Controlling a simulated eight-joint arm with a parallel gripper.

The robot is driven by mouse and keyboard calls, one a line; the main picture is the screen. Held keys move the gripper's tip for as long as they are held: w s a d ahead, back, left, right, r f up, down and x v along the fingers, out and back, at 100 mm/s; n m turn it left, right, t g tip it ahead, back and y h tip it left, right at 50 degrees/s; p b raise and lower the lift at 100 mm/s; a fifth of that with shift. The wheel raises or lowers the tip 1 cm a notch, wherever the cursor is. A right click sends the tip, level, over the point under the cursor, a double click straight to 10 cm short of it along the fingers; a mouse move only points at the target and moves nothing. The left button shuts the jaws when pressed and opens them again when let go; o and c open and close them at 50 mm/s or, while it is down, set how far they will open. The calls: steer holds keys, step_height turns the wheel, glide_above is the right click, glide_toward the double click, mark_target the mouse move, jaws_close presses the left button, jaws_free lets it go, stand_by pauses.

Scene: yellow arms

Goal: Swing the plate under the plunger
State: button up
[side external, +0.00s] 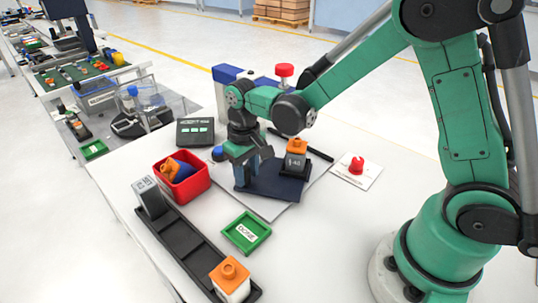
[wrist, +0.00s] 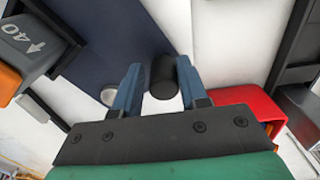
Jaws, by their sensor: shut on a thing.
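The dark blue plate (side external: 273,188) lies on a pale base in the middle of the table, and it shows at the left of the fingers in the wrist view (wrist: 95,45). A grey block with an orange top (side external: 296,156), marked 40, stands on it. My gripper (side external: 247,176) points down at the plate's left side. In the wrist view its blue fingers (wrist: 162,90) are shut on a black round handle (wrist: 163,72). A red knob (side external: 284,70) stands on the blue and white press behind my arm; the plunger's lower end is hidden.
A red bin (side external: 190,187) with an orange and blue part stands left of my gripper. A black rack (side external: 190,240), a green tray (side external: 246,234) and a grey display box (side external: 195,131) are nearby. A red button (side external: 357,165) sits on the right, with clear table in front.

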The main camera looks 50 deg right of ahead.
mark_target(266, 185)
steer(key=shift+d, duration=0.2)
steer(key=shift+o, duration=0.3)
steer(key=shift+s+d, duration=0.2)
steer(key=shift+s, duration=0.05)
steer(key=shift+s+d, duration=0.25)
steer(key=shift+s, duration=0.1)
steer(key=shift+c, duration=0.9)
steer(key=shift+s, duration=0.15)
steer(key=shift+s+d, duration=0.1)
steer(key=shift+o, duration=0.2)
steer(key=shift+s+d, duration=0.55)
